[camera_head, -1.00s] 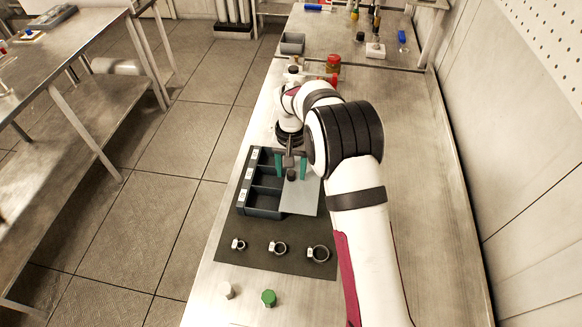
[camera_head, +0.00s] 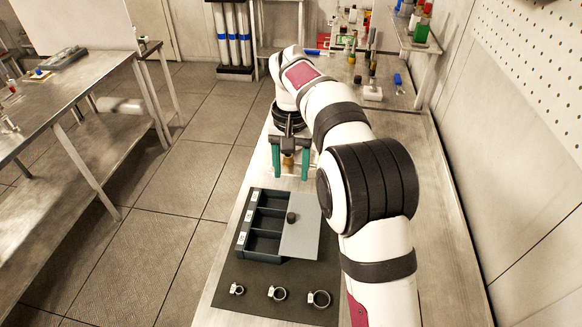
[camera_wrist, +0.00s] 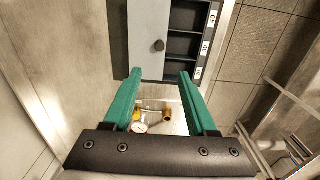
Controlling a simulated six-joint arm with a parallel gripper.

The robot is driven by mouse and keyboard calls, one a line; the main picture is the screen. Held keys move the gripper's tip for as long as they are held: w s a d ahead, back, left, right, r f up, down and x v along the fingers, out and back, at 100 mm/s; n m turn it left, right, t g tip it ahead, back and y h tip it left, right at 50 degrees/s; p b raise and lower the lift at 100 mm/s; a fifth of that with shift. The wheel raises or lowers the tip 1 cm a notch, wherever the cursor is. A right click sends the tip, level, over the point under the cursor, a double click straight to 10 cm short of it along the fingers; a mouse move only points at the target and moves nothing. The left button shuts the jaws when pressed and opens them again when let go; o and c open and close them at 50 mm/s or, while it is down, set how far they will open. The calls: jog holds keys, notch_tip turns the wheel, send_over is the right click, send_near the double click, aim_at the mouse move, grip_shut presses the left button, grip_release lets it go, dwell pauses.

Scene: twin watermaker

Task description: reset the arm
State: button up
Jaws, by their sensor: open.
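My gripper (camera_head: 291,162) has two green fingers spread apart with nothing between them. In the head view it hangs above the bench, just beyond the far end of the grey compartment box (camera_head: 262,196). The box has several open, empty-looking compartments along its left side. A light grey lid (camera_head: 301,236) with a dark round knob (camera_head: 291,217) lies over its right side. In the wrist view the box (camera_wrist: 187,73), lid (camera_wrist: 147,24) and knob (camera_wrist: 159,45) lie beyond the fingertips (camera_wrist: 160,75). My arm hides part of the bench behind it.
Several metal ring clamps, one here (camera_head: 277,293), lie on the dark mat (camera_head: 247,300) before the box. Brass fittings with a gauge (camera_wrist: 140,127) lie below the gripper. Bottles and a shelf (camera_head: 410,30) stand at the far end. A wall borders the bench's right side.

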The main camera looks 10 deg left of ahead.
jog(key=s+d+r+m, duration=0.1)
jog(key=s+d+r, duration=0.1)
jog(key=s+d, duration=0.35)
jog(key=s+d+r+m+y, duration=0.1)
jog(key=s+d+r+m, duration=0.15)
jog(key=s, duration=0.65)
jog(key=s+d+r, duration=0.1)
jog(key=s+d, duration=0.4)
jog(key=s, duration=0.2)
jog(key=s+d+f+m, duration=0.1)
jog(key=s+f, duration=0.4)
jog(key=s, duration=0.6)
jog(key=shift+s+d+m+y, duration=0.3)
jog(key=shift+s+m+y, duration=0.1)
jog(key=shift+m, duration=0.15)
